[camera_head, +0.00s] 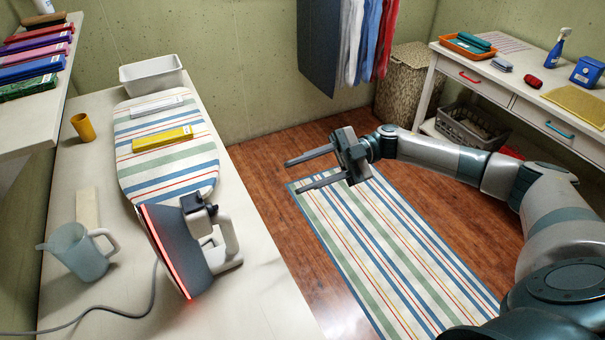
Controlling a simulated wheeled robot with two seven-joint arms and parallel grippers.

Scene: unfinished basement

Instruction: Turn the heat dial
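The iron (226,243) stands tilted up on the left counter, at the near end of the striped ironing board (180,183). Its dark soleplate (172,243) has a glowing red edge and faces left. A dark block (198,212) sits at the top of the iron's white body; I cannot tell whether this is the heat dial. My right gripper (308,170) is open and empty, its two fingers apart and pointing left. It hangs over the floor, right of the counter and well apart from the iron. My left gripper is not in view.
A clear jug (78,250), an orange cup (83,127) and a white bin (151,75) stand on the left counter. The iron's cord (120,312) runs left. A white desk (520,90) stands at right. The floor rug (390,260) is clear.

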